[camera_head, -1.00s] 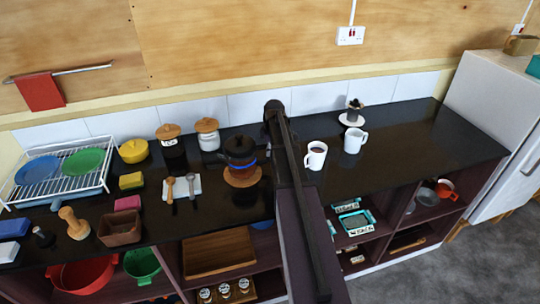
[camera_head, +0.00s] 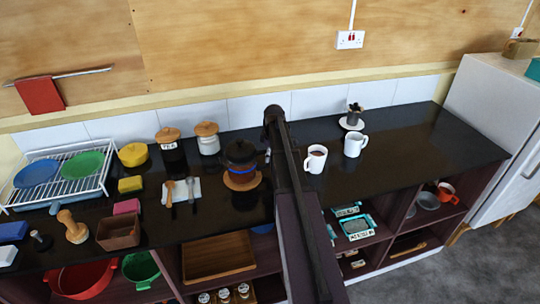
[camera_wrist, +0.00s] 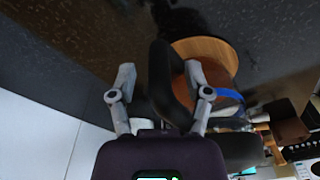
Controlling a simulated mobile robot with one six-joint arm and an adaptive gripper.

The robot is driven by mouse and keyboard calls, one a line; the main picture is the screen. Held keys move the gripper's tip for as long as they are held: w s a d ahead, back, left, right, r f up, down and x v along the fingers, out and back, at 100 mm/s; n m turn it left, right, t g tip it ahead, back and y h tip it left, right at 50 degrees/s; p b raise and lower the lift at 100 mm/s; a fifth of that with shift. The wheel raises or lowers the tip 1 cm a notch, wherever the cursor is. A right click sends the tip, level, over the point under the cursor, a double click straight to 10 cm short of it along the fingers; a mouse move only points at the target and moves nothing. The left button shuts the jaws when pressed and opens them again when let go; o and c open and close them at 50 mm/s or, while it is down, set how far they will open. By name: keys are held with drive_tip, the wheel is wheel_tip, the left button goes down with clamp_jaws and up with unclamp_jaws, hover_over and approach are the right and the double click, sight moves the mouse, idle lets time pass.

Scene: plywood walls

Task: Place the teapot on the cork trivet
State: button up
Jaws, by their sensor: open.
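The dark teapot (camera_head: 240,153) with a blue band stands upright on the round cork trivet (camera_head: 242,181), on the black worktop left of my arm. In the wrist view the teapot's blue band (camera_wrist: 233,95) and the tan trivet (camera_wrist: 213,48) overlap; the contact between them is partly hidden. My gripper (camera_wrist: 160,82) is open. The teapot's black handle (camera_wrist: 165,80) shows between its two grey fingers, which do not look closed on it. In the head view my gripper cannot be made out.
Two white mugs (camera_head: 315,158) (camera_head: 355,145) stand right of my arm. Two lidded jars (camera_head: 207,139) (camera_head: 170,152) stand behind and left of the teapot. Spoons on a white rest (camera_head: 181,191) lie to its left. The worktop's right end (camera_head: 430,145) is clear.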

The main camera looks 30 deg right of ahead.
drive_tip(key=shift+r, duration=0.1)
wheel_tip(320, 180, up, 12)
drive_tip(key=p, duration=1.2)
drive_tip(key=shift+s+d, duration=0.3)
drive_tip(key=shift+d, duration=0.15)
drive_tip(key=s+a+m, duration=0.3)
drive_tip(key=s+a, duration=0.3)
drive_tip(key=a, duration=0.4)
drive_tip(key=s+a+m, duration=0.2)
drive_tip(key=s+a, duration=0.4)
drive_tip(key=a, duration=0.5)
drive_tip(key=s+a+m, duration=0.3)
drive_tip(key=s+a, duration=0.3)
drive_tip(key=a, duration=0.5)
drive_tip(key=shift+m+g+h, duration=0.3)
drive_tip(key=shift+h, duration=0.1)
drive_tip(key=shift+f, duration=0.25)
wheel_tip(320, 180, down, 8)
drive_tip(key=b, duration=0.8)
drive_tip(key=shift+f+b, duration=0.15)
drive_tip(key=shift+b, duration=0.15)
